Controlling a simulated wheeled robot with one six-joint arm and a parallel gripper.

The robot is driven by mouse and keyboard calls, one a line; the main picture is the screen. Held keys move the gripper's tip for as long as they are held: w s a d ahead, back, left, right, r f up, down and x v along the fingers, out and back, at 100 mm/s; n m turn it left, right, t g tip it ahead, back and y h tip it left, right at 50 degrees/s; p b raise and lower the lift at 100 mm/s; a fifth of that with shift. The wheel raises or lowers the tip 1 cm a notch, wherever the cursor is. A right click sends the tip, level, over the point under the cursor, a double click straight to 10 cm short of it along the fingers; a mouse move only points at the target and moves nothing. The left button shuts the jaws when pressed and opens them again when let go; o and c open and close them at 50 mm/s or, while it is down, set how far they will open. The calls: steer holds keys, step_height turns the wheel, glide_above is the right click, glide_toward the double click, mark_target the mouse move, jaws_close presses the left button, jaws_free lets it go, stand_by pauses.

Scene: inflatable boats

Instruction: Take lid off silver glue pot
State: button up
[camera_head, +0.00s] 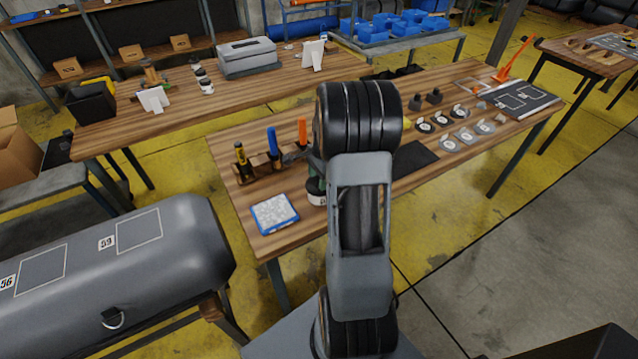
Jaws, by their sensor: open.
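My arm stands in the middle of the view and hides part of the near workbench (240,205). My gripper (304,158) shows only in part at the left edge of the arm, low over the bench; it is open. A dark pot with a pale label (316,198) stands just under and beside it, partly hidden by my arm. I cannot tell the pot's colour for sure, or whether a finger touches its lid. No pot is clearly silver.
A wooden rack (262,170) with upright coloured tools stands left of my gripper. A blue-edged tray (274,213) lies in front of it. A dark mat (413,158) and several round pale pieces (464,138) lie to the right. A grey inflatable tube (170,250) is at lower left.

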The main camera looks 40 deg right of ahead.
steer(key=c, duration=1)
